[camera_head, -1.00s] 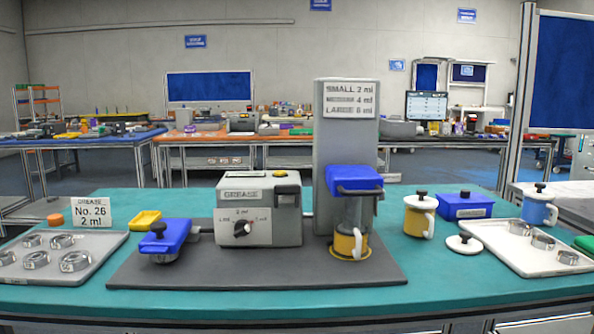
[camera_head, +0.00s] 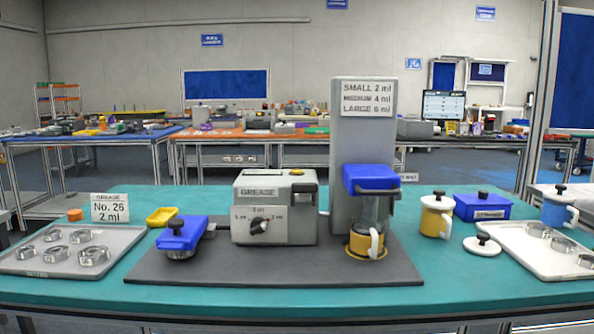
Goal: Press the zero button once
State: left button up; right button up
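No button marked zero can be made out. The grey grease machine (camera_head: 275,207) stands on a dark mat at the middle of the table. Its front carries a dark round knob (camera_head: 259,226) with small ml labels around it. Beside it is a tall grey dispenser column (camera_head: 362,128) with a sign listing small 2 ml, medium 4 ml and large 6 ml. Its blue head (camera_head: 370,178) sits above a clear cylinder and a yellow cup (camera_head: 361,243) with a white handle. Neither of my grippers is in view.
A blue tool (camera_head: 183,232) lies on the dark mat (camera_head: 290,271). A grey tray (camera_head: 38,268) with metal rings is at left, near a "No. 26 2 ml" card (camera_head: 111,208). A white tray (camera_head: 523,262) with rings, a yellow mug (camera_head: 436,217) and a blue box (camera_head: 482,207) are at right.

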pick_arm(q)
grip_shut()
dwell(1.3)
